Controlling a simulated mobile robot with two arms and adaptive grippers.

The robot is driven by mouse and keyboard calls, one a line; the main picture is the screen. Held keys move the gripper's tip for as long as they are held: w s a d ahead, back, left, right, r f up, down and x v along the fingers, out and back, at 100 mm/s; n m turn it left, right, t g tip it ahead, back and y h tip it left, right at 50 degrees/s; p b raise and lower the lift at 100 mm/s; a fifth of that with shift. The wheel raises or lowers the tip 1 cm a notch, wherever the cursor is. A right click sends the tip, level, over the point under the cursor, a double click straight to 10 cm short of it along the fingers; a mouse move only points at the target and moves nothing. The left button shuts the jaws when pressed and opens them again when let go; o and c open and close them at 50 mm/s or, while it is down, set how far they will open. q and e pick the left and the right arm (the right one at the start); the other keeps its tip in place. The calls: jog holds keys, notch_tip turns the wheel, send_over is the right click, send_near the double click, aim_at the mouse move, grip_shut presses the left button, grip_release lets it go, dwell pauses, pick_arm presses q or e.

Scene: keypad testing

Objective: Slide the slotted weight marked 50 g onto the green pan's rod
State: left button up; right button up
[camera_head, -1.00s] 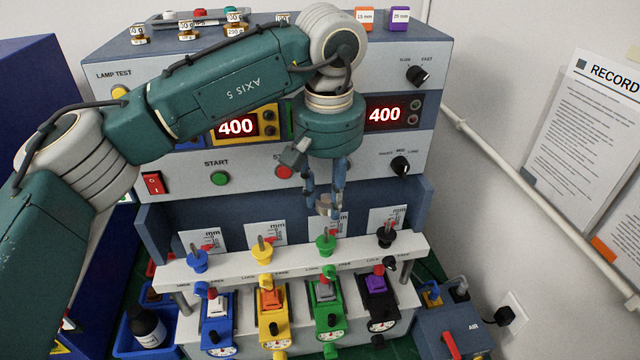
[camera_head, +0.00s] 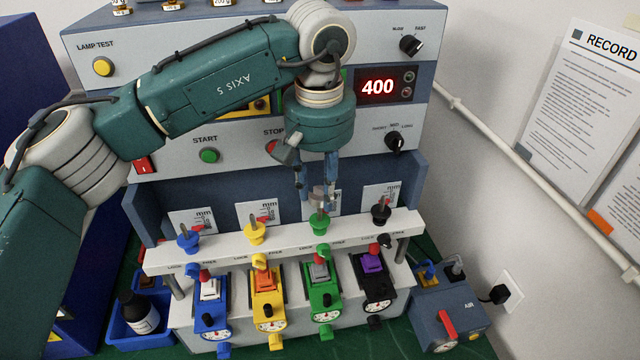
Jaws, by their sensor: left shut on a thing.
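My left gripper (camera_head: 317,198) points down over the green pan (camera_head: 319,224). It is shut on a small grey slotted weight (camera_head: 319,191), whose marking I cannot read. The weight is just above or at the top of the green pan's upright rod (camera_head: 319,211); I cannot tell if the rod is in its slot. The green pan sits on the white bar between the yellow pan (camera_head: 254,234) and the black pan (camera_head: 381,215). My right gripper is not in view.
The white bar (camera_head: 215,247) also carries a blue pan (camera_head: 188,240) at the left. Below are coloured key testers with dials. Behind stands the panel with a red 400 display (camera_head: 377,87). An air box (camera_head: 447,318) stands at the right. A blue tray (camera_head: 117,329) holds a dark bottle (camera_head: 138,310).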

aim_at(320, 203)
pick_arm(q)
jog(key=shift+f+b, duration=1.7)
jog(key=shift+f, duration=0.7)
jog(key=o, duration=1.3)
jog(key=shift+r, duration=0.55)
jog(key=r, duration=0.3)
jog(key=s+r, duration=0.1)
jog(key=r, duration=0.6)
jog(key=shift+s+r, duration=0.15)
jog(key=shift+r, duration=0.25)
